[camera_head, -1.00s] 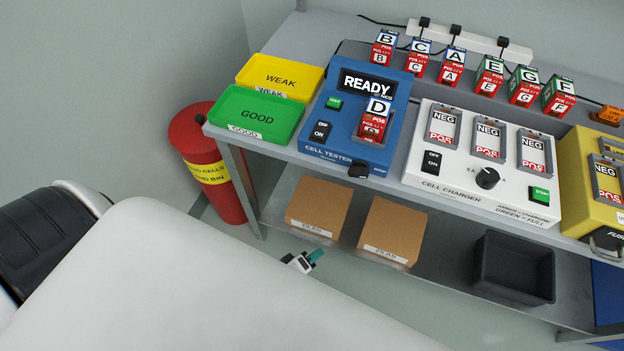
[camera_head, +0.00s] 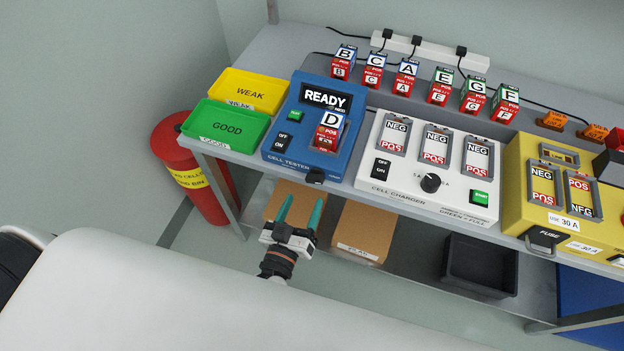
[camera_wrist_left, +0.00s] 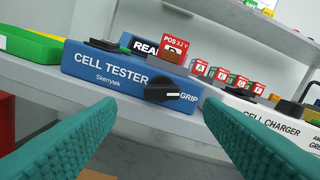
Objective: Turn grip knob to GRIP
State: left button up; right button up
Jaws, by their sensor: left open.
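The blue cell tester (camera_head: 277,150) stands on the bench's front part, its display reading READY. A red cell D (camera_head: 328,137) sits in its slot. The black grip knob (camera_head: 314,176) is on its front face, and it also shows in the left wrist view (camera_wrist_left: 172,91) with its pale mark turned toward the word GRIP at its right. My left gripper (camera_head: 300,212) is open and empty, in front of and below the knob. In the left wrist view its teal fingers (camera_wrist_left: 165,130) lie apart, with the knob beyond and between them, not touched. My right gripper is not in view.
The green GOOD tray (camera_head: 225,127) and yellow WEAK tray (camera_head: 245,93) stand left of the tester. The white cell charger (camera_head: 420,184) stands to its right. Cardboard boxes (camera_head: 366,228) and a dark bin (camera_head: 481,266) are on the lower shelf. A red bin (camera_head: 202,175) stands at the left.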

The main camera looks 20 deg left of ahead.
aim_at(313, 183)
pick_arm(q)
jog(key=w, duration=0.7)
jog(key=shift+d+p, duration=0.2)
jog(key=shift+p, duration=0.1)
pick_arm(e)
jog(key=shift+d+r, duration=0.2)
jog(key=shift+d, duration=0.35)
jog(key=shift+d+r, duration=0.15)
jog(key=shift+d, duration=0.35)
pick_arm(q)
jog(key=c, duration=1)
jog(key=shift+r+m+p, duration=0.2)
jog(key=shift+m+p, duration=0.8)
jog(key=shift+f+m+p, duration=0.1)
jog(key=shift+m+p, duration=0.3)
jog(key=shift+m, duration=0.4)
jog(key=shift+f, duration=0.1)
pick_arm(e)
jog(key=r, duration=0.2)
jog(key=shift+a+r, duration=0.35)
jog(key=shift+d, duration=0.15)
